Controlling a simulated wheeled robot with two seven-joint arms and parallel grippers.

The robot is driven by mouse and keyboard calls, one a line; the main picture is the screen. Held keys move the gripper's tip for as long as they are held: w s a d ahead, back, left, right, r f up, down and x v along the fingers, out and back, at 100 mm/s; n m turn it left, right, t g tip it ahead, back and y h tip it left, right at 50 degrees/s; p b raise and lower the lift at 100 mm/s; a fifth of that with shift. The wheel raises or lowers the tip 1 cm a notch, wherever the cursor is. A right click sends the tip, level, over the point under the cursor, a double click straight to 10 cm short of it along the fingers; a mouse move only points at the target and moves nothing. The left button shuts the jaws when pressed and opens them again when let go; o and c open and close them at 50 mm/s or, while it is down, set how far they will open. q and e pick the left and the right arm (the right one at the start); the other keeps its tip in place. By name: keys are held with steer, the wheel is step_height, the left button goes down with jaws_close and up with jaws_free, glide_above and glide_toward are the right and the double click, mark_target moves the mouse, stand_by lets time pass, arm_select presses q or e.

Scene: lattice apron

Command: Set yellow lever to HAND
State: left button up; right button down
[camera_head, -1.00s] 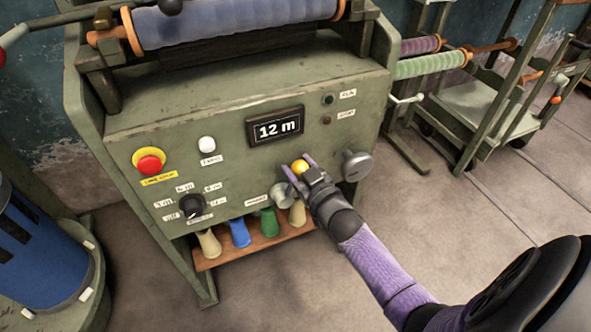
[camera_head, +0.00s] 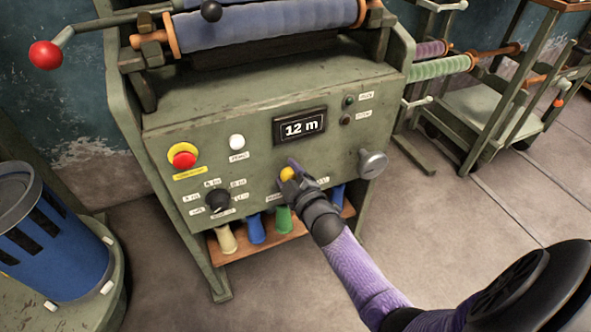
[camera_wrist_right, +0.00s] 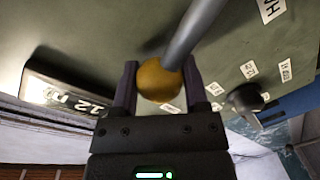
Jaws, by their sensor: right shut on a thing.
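The yellow lever has a yellow ball knob (camera_head: 286,173) on the machine's green front panel, below the 12 m display. My right gripper (camera_head: 288,176) is at the knob and hides the lever's pivot in the head view. In the right wrist view the yellow knob (camera_wrist_right: 158,82) sits between the two fingers of my right gripper (camera_wrist_right: 158,88), which is shut on it. The lever's grey rod (camera_wrist_right: 194,30) runs up and right from the knob there. The small labels by the lever are partly hidden and I cannot read HAND. My left gripper is not in view.
Left on the panel are a red stop button (camera_head: 183,158), a white button (camera_head: 237,142) and a black selector (camera_head: 217,201). A grey knob (camera_head: 372,163) is at the right. Coloured cones (camera_head: 256,229) stand on the shelf below. A blue bin (camera_head: 50,240) stands at left.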

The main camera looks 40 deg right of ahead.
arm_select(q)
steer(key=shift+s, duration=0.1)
arm_select(e)
steer(key=shift+a+f+n, duration=0.2)
steer(key=shift+a+n, duration=0.1)
steer(key=shift+n, duration=0.1)
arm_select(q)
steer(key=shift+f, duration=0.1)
arm_select(e)
steer(key=shift+c, duration=0.5)
jaws_free()
steer(key=shift+a, duration=0.1)
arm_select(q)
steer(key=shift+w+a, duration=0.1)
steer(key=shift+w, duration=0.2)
